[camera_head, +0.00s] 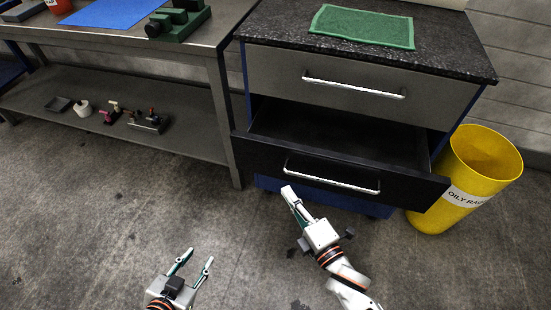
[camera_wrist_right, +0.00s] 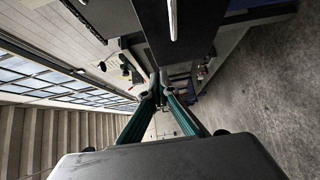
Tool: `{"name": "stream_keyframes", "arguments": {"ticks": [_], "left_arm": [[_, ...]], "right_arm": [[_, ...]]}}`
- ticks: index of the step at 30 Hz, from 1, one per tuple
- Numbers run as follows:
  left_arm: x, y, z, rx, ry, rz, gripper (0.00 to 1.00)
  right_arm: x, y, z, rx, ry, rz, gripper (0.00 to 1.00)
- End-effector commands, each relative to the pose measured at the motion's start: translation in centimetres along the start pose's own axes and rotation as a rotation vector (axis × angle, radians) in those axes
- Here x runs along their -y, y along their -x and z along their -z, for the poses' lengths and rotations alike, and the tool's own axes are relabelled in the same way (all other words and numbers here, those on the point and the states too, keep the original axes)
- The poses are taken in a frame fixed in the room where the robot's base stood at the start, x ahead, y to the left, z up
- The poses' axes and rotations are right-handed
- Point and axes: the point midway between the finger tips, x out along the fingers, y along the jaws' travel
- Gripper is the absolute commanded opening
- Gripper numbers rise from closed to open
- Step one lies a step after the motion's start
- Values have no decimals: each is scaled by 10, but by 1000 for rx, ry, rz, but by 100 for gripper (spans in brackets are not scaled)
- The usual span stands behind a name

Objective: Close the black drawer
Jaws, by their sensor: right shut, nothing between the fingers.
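The black drawer (camera_head: 405,180) is the lower drawer of the cabinet and stands pulled open, its empty-looking inside showing. Its front carries a silver bar handle (camera_head: 331,176). My right gripper (camera_head: 288,190) is shut and empty, its fingertips close to the left end of the handle; I cannot tell if they touch. In the right wrist view the right gripper's fingers (camera_wrist_right: 160,88) meet, with the drawer's dark front (camera_wrist_right: 195,25) and its handle (camera_wrist_right: 173,18) beyond and above them. My left gripper (camera_head: 198,258) is open and empty, low over the floor, apart from the drawer.
The grey upper drawer (camera_head: 365,83) is shut. A green cloth (camera_head: 362,27) lies on the cabinet's dark top. A yellow bin (camera_head: 470,180) stands right beside the black drawer's right end. A workbench with a lower shelf (camera_head: 190,130) stands at left. The floor in front is clear.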

Motion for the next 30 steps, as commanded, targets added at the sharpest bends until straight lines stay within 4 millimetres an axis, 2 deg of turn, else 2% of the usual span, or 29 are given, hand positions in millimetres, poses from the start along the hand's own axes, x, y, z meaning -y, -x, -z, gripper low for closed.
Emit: {"name": "stream_keyframes", "arguments": {"ticks": [5, 18, 22, 30], "left_arm": [[-1, 1, -4, 6, 0, -2, 34], [-4, 0, -12, 14, -3, -6, 34], [-3, 0, -9, 9, -5, -5, 34], [-2, 0, -8, 7, -7, -4, 34]], "right_arm": [[-2, -20, 0, 0, 6, -5, 0], [-1, -103, 0, 0, 1, -2, 0], [-2, -115, -17, 1, 5, -1, 0], [-1, -127, -28, 1, 2, -1, 0]]}}
